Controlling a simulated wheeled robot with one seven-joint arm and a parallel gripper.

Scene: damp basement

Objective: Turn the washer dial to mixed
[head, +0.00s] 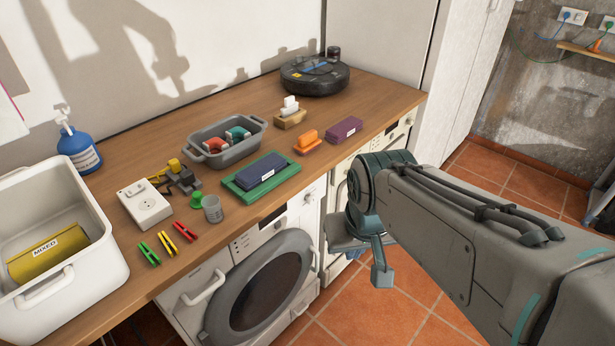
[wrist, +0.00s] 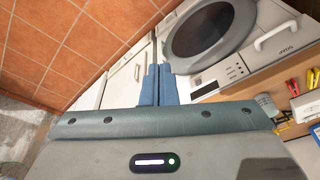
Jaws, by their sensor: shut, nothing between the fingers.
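The washer (head: 265,285) stands under the wooden counter with its round dark door facing out. Its control panel (head: 272,224) has a dark display; a small round shape (head: 308,196) at the right end may be the dial, too small to read. In the wrist view the washer is turned over, with its door (wrist: 212,30) at the top and its panel (wrist: 222,77) below. My gripper (wrist: 158,72) shows its two blue-grey fingers together, empty, beside the panel's left end. No dial position can be read.
A white tub (head: 95,270) holds a yellow block labelled MIXED (head: 47,253). The counter (head: 130,290) carries a green tray (head: 238,188), a grey bin (head: 220,157), clothes pegs and a robot vacuum (head: 315,76). A second machine (head: 398,130) stands right of the washer. Tiled floor is open in front.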

